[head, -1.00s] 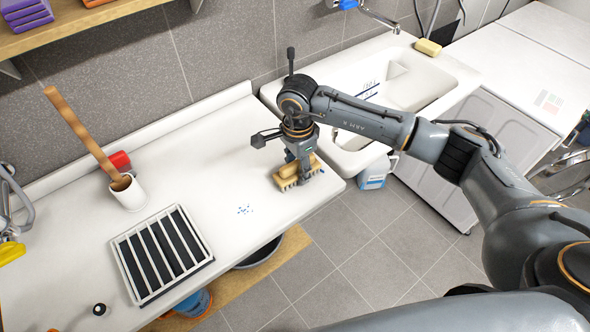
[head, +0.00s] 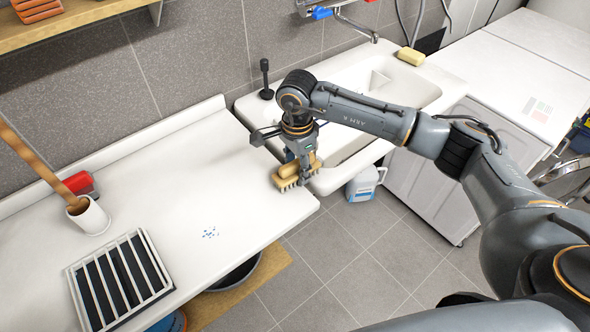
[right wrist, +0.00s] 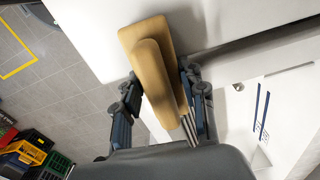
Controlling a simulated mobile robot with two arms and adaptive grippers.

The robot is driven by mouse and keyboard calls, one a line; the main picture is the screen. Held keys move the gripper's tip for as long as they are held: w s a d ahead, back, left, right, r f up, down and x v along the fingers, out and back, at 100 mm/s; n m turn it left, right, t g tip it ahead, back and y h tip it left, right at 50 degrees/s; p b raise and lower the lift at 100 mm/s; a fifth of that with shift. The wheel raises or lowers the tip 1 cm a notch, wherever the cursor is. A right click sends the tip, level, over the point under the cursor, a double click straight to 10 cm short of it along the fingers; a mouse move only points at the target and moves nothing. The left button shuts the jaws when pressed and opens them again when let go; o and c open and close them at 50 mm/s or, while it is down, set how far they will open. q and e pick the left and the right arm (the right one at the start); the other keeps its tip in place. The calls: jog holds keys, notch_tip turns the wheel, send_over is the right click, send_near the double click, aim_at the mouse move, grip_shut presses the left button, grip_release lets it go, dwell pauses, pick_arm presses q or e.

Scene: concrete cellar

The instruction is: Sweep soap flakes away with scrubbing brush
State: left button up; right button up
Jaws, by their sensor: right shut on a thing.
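The soap flakes (head: 210,232) are a small patch of blue specks on the white counter (head: 170,190), left of my right gripper in the head view. My right gripper (head: 304,168) is shut on the scrubbing brush (head: 284,181), a tan wooden block with bristles facing down. The brush is at the counter's right end, beside the sink, apart from the flakes. I cannot tell whether its bristles touch the counter. In the right wrist view the brush (right wrist: 148,50) sits between the fingers (right wrist: 160,105). My left gripper is not in view.
A slatted rack (head: 121,281) stands at the counter's front left, with a white cup (head: 92,217) holding a wooden handle behind it. A red object (head: 79,184) lies near the cup. The sink (head: 405,88) is at right. A jug (head: 364,184) stands on the floor.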

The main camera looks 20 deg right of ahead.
aim_at(295, 162)
jog(key=r, duration=0.1)
jog(key=r+p, duration=0.1)
jog(key=r, duration=0.2)
jog(key=shift+s+a+r, duration=0.1)
jog(key=shift+a+r, duration=0.2)
jog(key=shift+r+p, duration=0.3)
jog(key=shift+r, duration=0.05)
jog(key=shift+d+r+p, duration=0.15)
jog(key=shift+r+p, duration=0.15)
jog(key=shift+r, duration=1.05)
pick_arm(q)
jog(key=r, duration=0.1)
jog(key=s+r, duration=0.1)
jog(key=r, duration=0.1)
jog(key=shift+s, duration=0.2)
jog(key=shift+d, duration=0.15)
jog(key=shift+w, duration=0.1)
